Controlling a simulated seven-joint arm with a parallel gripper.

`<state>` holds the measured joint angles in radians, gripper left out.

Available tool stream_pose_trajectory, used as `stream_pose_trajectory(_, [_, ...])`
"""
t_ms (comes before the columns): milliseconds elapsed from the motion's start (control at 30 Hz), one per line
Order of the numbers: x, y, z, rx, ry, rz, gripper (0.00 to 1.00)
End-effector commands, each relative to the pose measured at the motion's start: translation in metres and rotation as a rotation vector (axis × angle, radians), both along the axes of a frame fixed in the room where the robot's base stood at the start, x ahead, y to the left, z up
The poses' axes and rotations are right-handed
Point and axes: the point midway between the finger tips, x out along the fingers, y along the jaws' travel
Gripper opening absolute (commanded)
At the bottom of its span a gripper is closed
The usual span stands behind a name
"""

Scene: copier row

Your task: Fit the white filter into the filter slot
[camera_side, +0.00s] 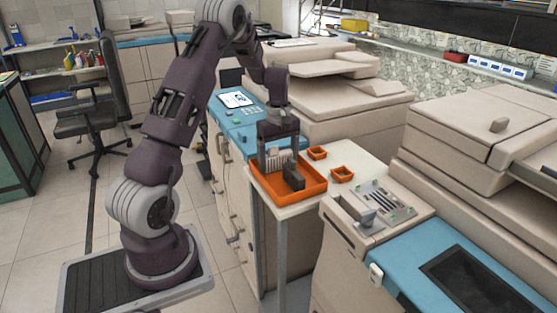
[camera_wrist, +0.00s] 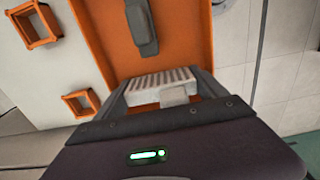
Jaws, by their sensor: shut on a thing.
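The white filter (camera_wrist: 158,84) is a pale block with a ribbed face. My gripper (camera_wrist: 163,92) is shut on it, with a finger at each side. In the side view my gripper (camera_side: 278,155) points down over the orange tray (camera_side: 262,195), and the filter (camera_side: 279,160) shows between its fingers. I cannot tell whether the filter touches the tray floor. A dark grey part (camera_side: 293,178) lies in the same tray, and it also shows in the wrist view (camera_wrist: 141,25). I cannot identify the filter slot with certainty; a grey panel with several slots (camera_side: 385,201) is on the copier at right.
Two small orange bins (camera_side: 317,153) and (camera_side: 342,174) stand on the pale table right of the tray. A blue-topped cabinet (camera_side: 245,118) stands behind the tray. Bulky copiers (camera_side: 480,130) bound the right side.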

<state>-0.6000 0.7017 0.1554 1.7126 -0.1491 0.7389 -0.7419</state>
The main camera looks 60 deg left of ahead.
Motion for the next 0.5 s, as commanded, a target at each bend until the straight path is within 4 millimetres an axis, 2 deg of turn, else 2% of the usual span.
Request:
stream_pose_trajectory(267, [0.0001,-0.0002,-0.0041,0.0,0.0,0.0,0.49])
stream_pose_trajectory(300, [0.0002,-0.0001,-0.0037,0.0,0.0,0.0,0.89])
stream_pose_trajectory(367, [0.0002,-0.0001,-0.0035,0.0,0.0,-0.001,1.0])
stream_pose_trajectory(500, [0.0002,0.0,-0.0034,0.0,0.0,-0.001,1.0])
